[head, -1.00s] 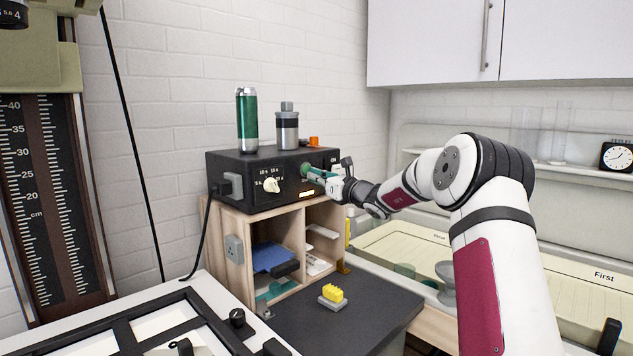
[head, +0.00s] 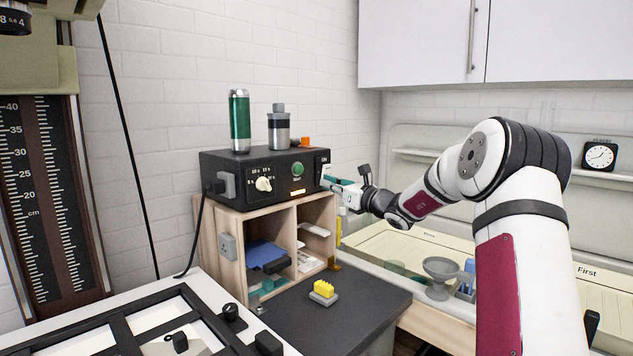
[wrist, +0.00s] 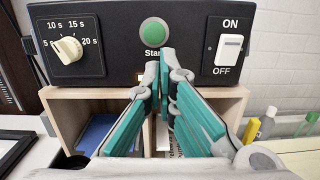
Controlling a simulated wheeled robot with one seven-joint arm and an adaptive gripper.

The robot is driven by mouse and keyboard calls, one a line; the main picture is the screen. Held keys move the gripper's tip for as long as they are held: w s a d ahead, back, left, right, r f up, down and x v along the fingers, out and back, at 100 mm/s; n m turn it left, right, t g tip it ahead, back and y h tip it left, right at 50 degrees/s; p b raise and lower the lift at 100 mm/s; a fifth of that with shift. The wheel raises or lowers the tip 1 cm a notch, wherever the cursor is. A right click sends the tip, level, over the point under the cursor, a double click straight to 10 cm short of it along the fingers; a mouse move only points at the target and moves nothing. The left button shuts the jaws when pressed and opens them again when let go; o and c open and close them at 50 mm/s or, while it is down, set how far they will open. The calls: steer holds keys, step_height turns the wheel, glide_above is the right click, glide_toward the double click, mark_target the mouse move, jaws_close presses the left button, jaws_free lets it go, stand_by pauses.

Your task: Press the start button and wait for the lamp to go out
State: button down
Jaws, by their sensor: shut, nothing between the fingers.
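The black timer box (head: 222,166) sits on a wooden shelf unit. Its round green start button (head: 297,169) is uncovered in the head view and shows above the fingers in the wrist view (wrist: 155,31). A small window (head: 297,191) below the button glows orange-white; my fingers mostly hide it in the wrist view. My gripper (head: 334,181) has teal fingers, shut and empty. In the wrist view the fingertips (wrist: 160,65) point at the panel just below the button and appear apart from it. The enlarger head (head: 32,45) is partly in view; its lamp is not visible.
The panel also carries a dial (wrist: 68,49) and a white on/off switch (wrist: 229,49). A green can (head: 239,122) and a grey bottle (head: 279,129) stand on the box. Trays stand at the right.

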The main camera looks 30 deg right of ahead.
steer(key=shift+v, duration=2.2)
steer(key=shift+d, duration=0.1)
steer(key=s+a+n+g+y, duration=0.25)
steer(key=a+n, duration=0.25)
steer(key=a, duration=0.4)
steer(key=s+a+n+g+y, duration=0.2)
steer(key=a+n+g, duration=0.15)
steer(key=a, duration=0.55)
steer(key=s+a+f+n+g+h, duration=0.1)
steer(key=s+a+n+g, duration=0.4)
steer(key=s+a+n, duration=0.45)
steer(key=s+a+f+n+g+h, duration=0.25)
steer(key=s+a, duration=0.35)
steer(key=s, duration=0.3)
steer(key=s+d+f+n+h, duration=0.2)
steer(key=s+n, duration=0.4)
steer(key=s, duration=0.4)
steer(key=s+d+f+n+h, duration=0.2)
steer(key=s+n, duration=0.4)
steer(key=s, duration=0.5)
steer(key=shift+d+f+h, duration=0.25)
steer(key=shift+d+h, duration=0.6)
steer(key=shift+h, duration=0.25)
steer(key=shift+s+n, duration=0.1)
steer(key=shift+n, duration=0.15)
